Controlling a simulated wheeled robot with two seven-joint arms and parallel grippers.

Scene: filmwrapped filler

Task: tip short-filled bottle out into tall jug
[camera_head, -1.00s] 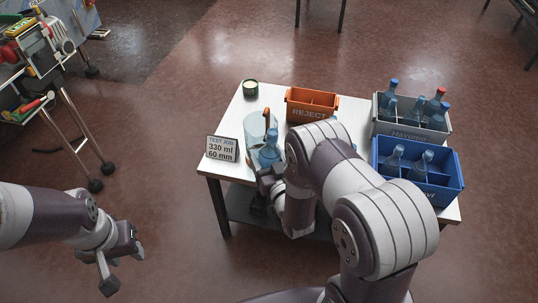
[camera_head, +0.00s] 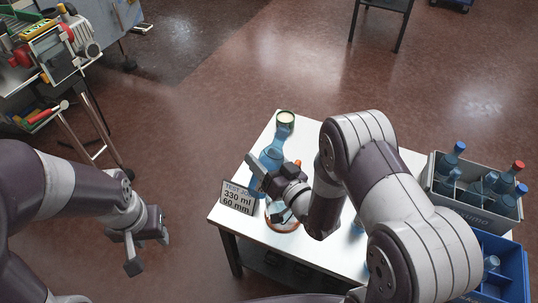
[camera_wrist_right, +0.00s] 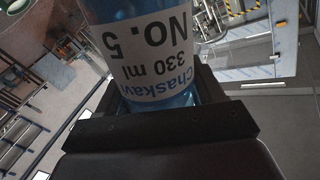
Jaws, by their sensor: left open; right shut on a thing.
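My right gripper (camera_head: 268,178) is shut on a blue bottle (camera_head: 270,156) beside the job sign. The bottle's narrow neck points to the back and leans a little right. The right wrist view shows the bottle's white label (camera_wrist_right: 152,55), reading "Chaskavi 330 ml NO. 5" upside down; its neck is out of frame there. The tall jug is mostly hidden by my right gripper and arm; its orange ring (camera_head: 283,228) shows below the gripper. I cannot tell whether bottle and jug touch. My left gripper (camera_head: 148,252) is open and empty, left of the table.
The sign (camera_head: 237,197) reads 330 ml, 60 mm. A grey crate (camera_head: 435,186) of bottles and a blue crate (camera_head: 515,262) stand right. My right arm hides the table's middle and the reject crate.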

